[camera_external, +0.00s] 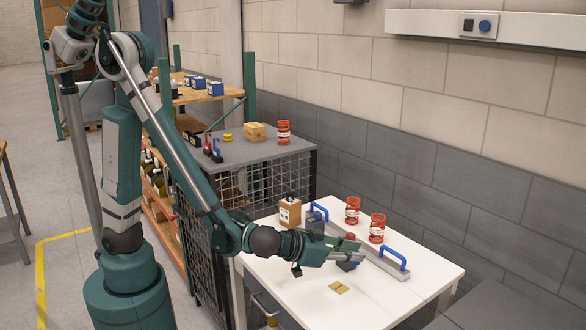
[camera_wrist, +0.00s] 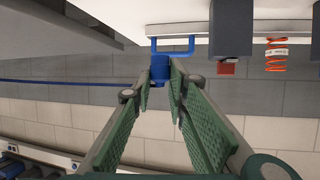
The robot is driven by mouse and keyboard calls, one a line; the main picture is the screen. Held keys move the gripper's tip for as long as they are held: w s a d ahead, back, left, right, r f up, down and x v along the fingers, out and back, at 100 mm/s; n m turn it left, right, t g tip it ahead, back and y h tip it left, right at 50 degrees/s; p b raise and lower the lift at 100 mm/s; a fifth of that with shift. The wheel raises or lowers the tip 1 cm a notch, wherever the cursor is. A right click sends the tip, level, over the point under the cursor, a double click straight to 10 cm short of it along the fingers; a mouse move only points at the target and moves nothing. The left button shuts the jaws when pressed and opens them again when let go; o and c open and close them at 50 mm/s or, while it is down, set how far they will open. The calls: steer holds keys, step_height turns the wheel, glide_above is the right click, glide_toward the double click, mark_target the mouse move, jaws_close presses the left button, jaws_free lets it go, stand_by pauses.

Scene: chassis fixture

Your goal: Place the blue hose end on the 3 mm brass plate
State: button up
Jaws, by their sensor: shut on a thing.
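My gripper (camera_external: 347,252) is over the white table in the external view. In the wrist view its green fingers (camera_wrist: 160,78) are closed on a blue cylindrical piece, the blue hose end (camera_wrist: 160,68). A thin blue line, apparently the hose (camera_wrist: 70,82), runs left from it. The hose end is hard to make out in the external view, near the fingertips. The small brass plate (camera_external: 338,287) lies on the table in front of and below my gripper; nothing visible rests on it. The plate does not show in the wrist view.
A grey rail with blue handles (camera_external: 393,259) stands behind my gripper. Two red springs (camera_external: 353,210) (camera_external: 377,228) and a brown box (camera_external: 290,211) are at the table's back. The table's front right (camera_external: 385,305) is clear.

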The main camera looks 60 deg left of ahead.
steer(key=s+a, duration=0.3)
steer(key=shift+s+a, duration=0.15)
steer(key=shift+a, duration=0.05)
steer(key=shift+f, duration=0.1)
steer(key=b, duration=0.2)
glide_above(335, 288)
steer(key=shift+f, duration=2.85)
steer(key=shift+f, duration=0.1)
steer(key=shift+f+b, duration=0.9)
steer(key=shift+f, duration=1.1)
steer(key=shift+f, duration=0.2)
steer(key=o, duration=0.9)
